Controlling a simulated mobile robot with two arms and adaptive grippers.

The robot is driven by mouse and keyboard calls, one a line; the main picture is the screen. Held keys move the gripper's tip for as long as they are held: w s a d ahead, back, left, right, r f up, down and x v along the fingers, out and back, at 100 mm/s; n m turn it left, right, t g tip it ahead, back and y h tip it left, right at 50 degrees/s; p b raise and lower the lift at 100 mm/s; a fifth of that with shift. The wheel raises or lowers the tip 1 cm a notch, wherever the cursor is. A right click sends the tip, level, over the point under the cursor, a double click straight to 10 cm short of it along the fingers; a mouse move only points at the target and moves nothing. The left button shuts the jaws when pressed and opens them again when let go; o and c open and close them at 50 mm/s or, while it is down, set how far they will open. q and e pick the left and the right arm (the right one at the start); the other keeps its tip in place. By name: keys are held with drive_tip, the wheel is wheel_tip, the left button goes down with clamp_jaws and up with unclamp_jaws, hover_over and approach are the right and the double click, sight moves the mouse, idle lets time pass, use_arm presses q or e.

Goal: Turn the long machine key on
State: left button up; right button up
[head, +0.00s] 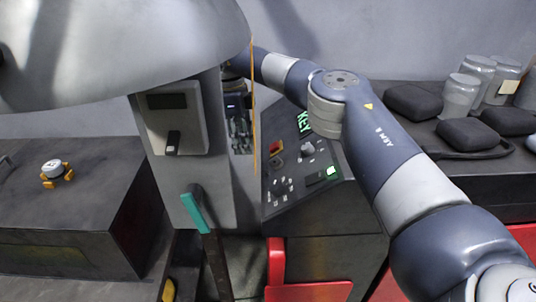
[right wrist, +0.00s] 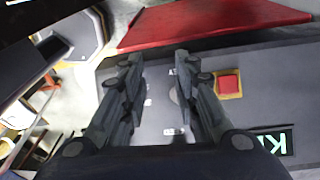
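The grey control panel (head: 316,188) stands in the middle of the head view, with a lit green KEY sign (head: 304,123). My right gripper (head: 240,140) hangs left of the sign, partly hidden by the grey column. In the right wrist view my right gripper (right wrist: 157,62) is open, its two fingers apart with nothing visible between them but the panel face (right wrist: 158,120). A round grey part (right wrist: 173,96) with small labels around it shows between the fingers, partly behind one finger. I cannot make out the long key for certain. My left gripper is not in view.
A red button on a yellow plate (right wrist: 229,84) is beside the fingers. The head view also shows knobs (head: 281,188) and a lit green switch (head: 331,171). A grey column (head: 180,180) with a teal handle (head: 195,208) stands left. Jars (head: 460,95) and dark pads are at right.

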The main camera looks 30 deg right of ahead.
sight(271, 160)
drive_tip(key=s+d+r+n+h, duration=0.1)
drive_tip(key=d+r+n+h, duration=0.1)
drive_tip(key=d+r+h, duration=0.15)
drive_tip(key=shift+g, duration=0.4)
drive_tip(key=p+x, duration=0.2)
drive_tip(key=x, duration=0.7)
drive_tip(key=shift+s+a+f+p, duration=0.1)
drive_tip(key=shift+f+p, duration=0.1)
drive_tip(key=shift+p, duration=0.15)
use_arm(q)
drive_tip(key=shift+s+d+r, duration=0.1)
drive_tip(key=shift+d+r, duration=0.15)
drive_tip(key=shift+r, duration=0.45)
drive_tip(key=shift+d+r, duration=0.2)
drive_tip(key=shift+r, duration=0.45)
use_arm(e)
drive_tip(key=shift+f, duration=0.5)
drive_tip(key=shift+y, duration=0.25)
clamp_jaws()
